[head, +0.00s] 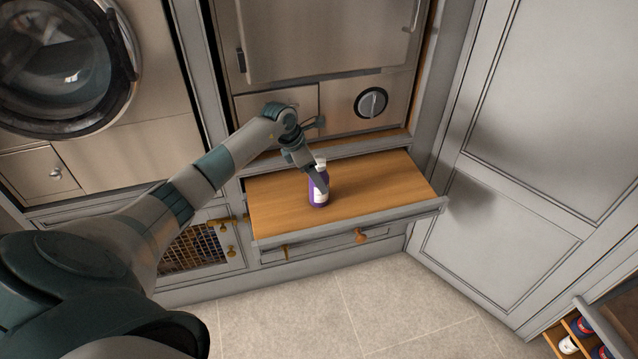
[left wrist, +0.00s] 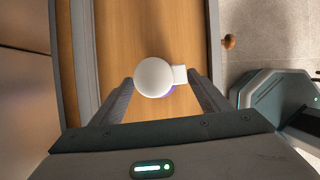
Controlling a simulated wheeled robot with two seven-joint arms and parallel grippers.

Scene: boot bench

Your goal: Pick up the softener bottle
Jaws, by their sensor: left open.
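The softener bottle (head: 319,190) is purple with a white cap and a pale label. It stands upright on a pulled-out wooden shelf (head: 385,188) below the machine. In the left wrist view its round white cap (left wrist: 153,77) shows from above, with a little purple under it. My left gripper (head: 318,180) is at the bottle. Its two fingers are open, one on each side of the cap in the left wrist view (left wrist: 160,88), with visible gaps. Whether the fingers touch the bottle's body is hidden. My right gripper is not in view.
A front-loading machine (head: 60,70) stands at the left. A steel machine with a dial (head: 371,102) rises behind the shelf. A grey cabinet door (head: 530,150) is at the right. An open drawer with several bottles (head: 568,345) is at the lower right. The shelf around the bottle is clear.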

